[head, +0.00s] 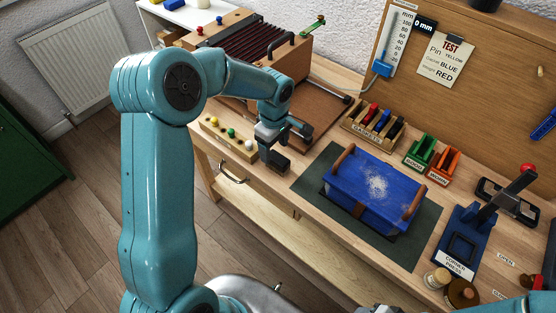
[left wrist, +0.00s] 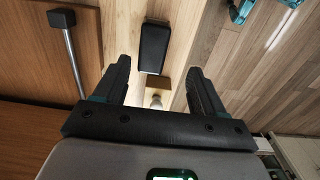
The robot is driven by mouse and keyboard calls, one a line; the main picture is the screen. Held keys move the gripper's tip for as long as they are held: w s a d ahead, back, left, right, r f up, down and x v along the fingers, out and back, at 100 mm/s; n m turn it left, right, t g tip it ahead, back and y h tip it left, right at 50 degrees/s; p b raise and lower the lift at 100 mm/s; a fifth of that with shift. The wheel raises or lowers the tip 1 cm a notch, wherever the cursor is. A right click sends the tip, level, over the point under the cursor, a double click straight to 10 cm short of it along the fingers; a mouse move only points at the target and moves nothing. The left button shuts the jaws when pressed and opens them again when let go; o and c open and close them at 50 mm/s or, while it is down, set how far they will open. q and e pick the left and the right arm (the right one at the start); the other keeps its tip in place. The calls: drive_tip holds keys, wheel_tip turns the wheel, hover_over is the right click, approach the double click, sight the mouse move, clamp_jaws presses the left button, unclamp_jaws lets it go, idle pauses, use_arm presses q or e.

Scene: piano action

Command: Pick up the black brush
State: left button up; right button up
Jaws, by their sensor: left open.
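The black brush (left wrist: 154,47) shows in the left wrist view as a dark block lying on the wooden bench, ahead of my left gripper and roughly centred between its fingers. My left gripper (left wrist: 155,85) is open, and nothing is between its fingertips that I can see being held. In the head view the left gripper (head: 270,148) points down near the bench's front edge, at the end of the peg strip. Dark shapes there overlap, so I cannot clearly separate brush from fingers. My right gripper does not show.
A wooden strip with coloured balls (head: 216,130) lies beside the gripper. The bellows box (head: 250,50) stands behind it, with a metal rod (left wrist: 72,60) nearby.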

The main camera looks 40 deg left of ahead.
sight(278, 157)
use_arm(q)
drive_tip(key=shift+w+f, duration=0.2)
drive_tip(key=shift+f, duration=0.5)
drive_tip(key=f, duration=0.1)
drive_tip(key=f+p, duration=0.1)
drive_tip(key=f, duration=0.1)
drive_tip(key=shift+w+d+f+p, duration=0.25)
drive_tip(key=shift+w+f+p, duration=0.05)
drive_tip(key=shift+f+p, duration=0.1)
drive_tip(key=shift+f, duration=0.5)
drive_tip(key=c, duration=1.1)
